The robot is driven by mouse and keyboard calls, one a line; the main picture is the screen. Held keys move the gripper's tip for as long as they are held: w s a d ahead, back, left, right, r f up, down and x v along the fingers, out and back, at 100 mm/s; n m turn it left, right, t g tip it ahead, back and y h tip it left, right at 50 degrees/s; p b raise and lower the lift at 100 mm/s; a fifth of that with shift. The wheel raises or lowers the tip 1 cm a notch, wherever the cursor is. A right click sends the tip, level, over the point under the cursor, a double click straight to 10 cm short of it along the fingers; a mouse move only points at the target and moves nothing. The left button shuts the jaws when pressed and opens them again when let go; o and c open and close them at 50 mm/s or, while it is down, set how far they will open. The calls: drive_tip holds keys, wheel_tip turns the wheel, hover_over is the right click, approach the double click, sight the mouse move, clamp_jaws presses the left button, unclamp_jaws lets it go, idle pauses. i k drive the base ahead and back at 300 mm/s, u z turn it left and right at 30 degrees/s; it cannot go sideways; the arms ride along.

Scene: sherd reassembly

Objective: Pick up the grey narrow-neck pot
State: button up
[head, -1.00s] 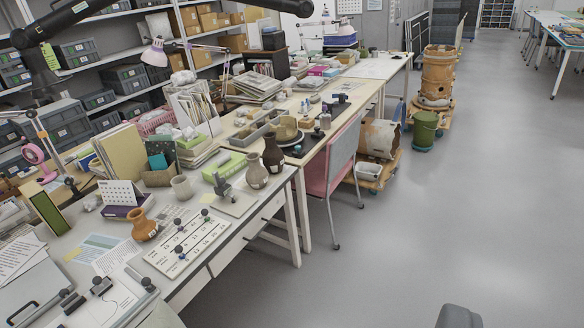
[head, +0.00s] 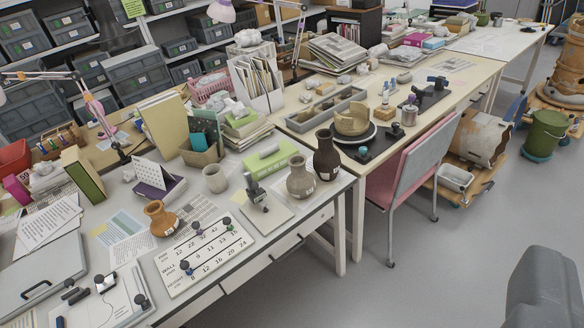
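The grey narrow-neck pot (head: 299,180) stands upright on the near table, toward its right end. It is grey-brown, with a rounded body, a short neck and a small pale label. A taller dark brown pot (head: 326,158) stands close behind it to the right. An orange-brown narrow-neck pot (head: 160,219) sits further left on the same table. My gripper is not in view.
A small dark stand on a pale base (head: 262,203) is just left of the grey pot. A pale cup (head: 215,179) and a green box (head: 270,160) are nearby. A numbered board (head: 206,257) lies in front. A chair (head: 408,180) and a dark grey rounded shape (head: 545,295) are right.

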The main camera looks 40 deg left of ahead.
sight(301, 184)
drive_tip(key=u, duration=0.35)
drive_tip(key=i, duration=1.45)
drive_tip(key=u, duration=0.4)
